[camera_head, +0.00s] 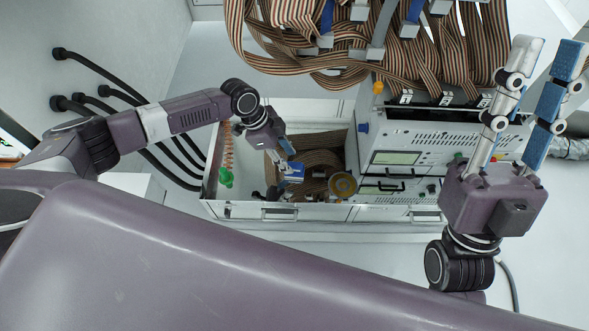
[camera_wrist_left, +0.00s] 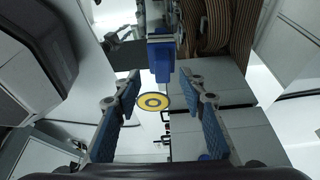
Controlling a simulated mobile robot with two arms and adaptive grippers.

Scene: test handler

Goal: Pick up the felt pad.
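An open drawer (camera_head: 227,206) in the head view holds several small items. A flat yellow disc (camera_head: 343,184) with a darker centre lies at its right; the disc also shows between and beyond my fingers in the left wrist view (camera_wrist_left: 152,102). A blue block-like thing (camera_head: 295,173) is left of the disc. I cannot tell for certain which item is the felt pad. My left gripper (camera_head: 287,151) hangs over the drawer, close to the blue thing. In the left wrist view its fingers (camera_wrist_left: 160,76) are apart with nothing held. My right gripper (camera_head: 549,52) is open and empty, pointing up at the right.
A green-tipped orange coil (camera_head: 226,176) hangs at the drawer's left wall. Grey instrument boxes (camera_head: 400,158) stand right of the drawer. Brown striped ribbon cables (camera_head: 300,45) hang above and behind. Black hoses (camera_head: 110,75) run at the left. The floor in front is clear.

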